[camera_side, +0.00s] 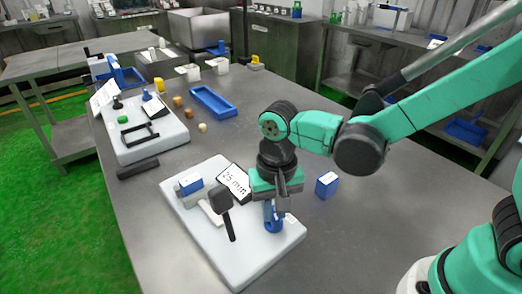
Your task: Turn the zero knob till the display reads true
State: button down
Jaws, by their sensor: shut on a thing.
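A white board (225,268) lies on the near part of the grey table. A tilted panel (235,182) on it reads "25 mm". In front of the panel, a dark square-headed piece (222,200) stands on the board, with a dark bar running down from it; I cannot read anything on its face. A blue knob-like part (274,226) stands at the right side of the board. My gripper (272,206) points down over this part and is shut on it. The fingers hide its upper portion, and I cannot make out any mark on it.
A blue block (190,183) and a grey bar sit on the board's left. A loose blue box (327,185) stands right of my gripper. A second white board (140,150) with a black frame, a dark bar (138,168) and a blue tray (214,102) lie farther back.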

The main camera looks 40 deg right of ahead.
jog(key=c, duration=0.8)
grip_release()
jog(key=shift+o, duration=0.2)
jog(key=shift+r, duration=0.1)
jog(key=shift+r, duration=2.75)
jog(key=s+d+r+n+t, duration=0.1)
jog(key=d+r+n+t, duration=0.2)
jog(key=d+t, duration=0.4)
jog(key=shift+d+n, duration=0.7)
jog(key=shift+d, duration=1.55)
